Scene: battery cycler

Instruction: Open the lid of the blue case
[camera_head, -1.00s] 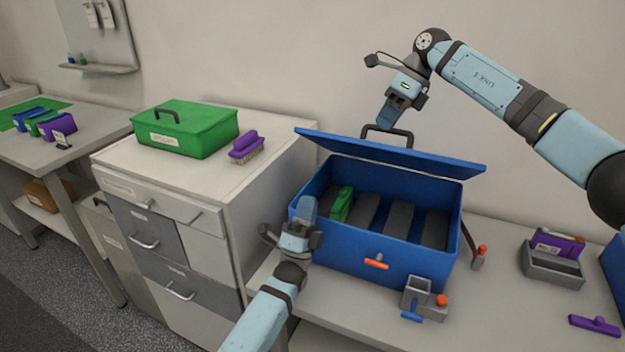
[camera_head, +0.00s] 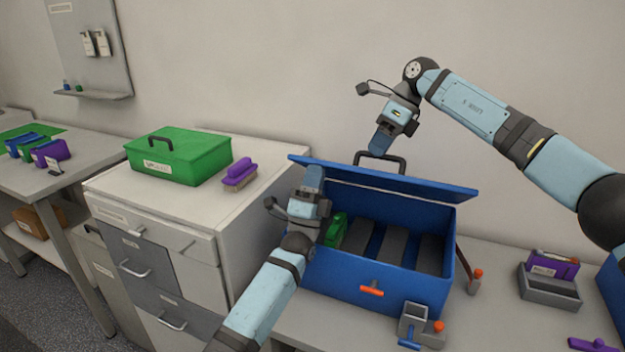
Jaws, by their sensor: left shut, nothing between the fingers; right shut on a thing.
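The blue case (camera_head: 335,276) stands on the bench with its lid (camera_head: 400,186) raised and tilted open at the back. The case holds several dark slots and a green block (camera_head: 335,230) at its left. An orange latch (camera_head: 371,291) is on its front. My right gripper (camera_head: 379,146) is shut on the dark lid handle (camera_head: 402,162), behind the lid's upper edge. My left gripper (camera_head: 313,178) is shut and empty, fingers up, at the case's left end. Its tip overlaps the lid's left part in the picture; I cannot tell whether it touches.
A grey holder with a purple block (camera_head: 552,266) is at right. A small grey fixture (camera_head: 415,322) stands before the case. Bare bench lies between them.

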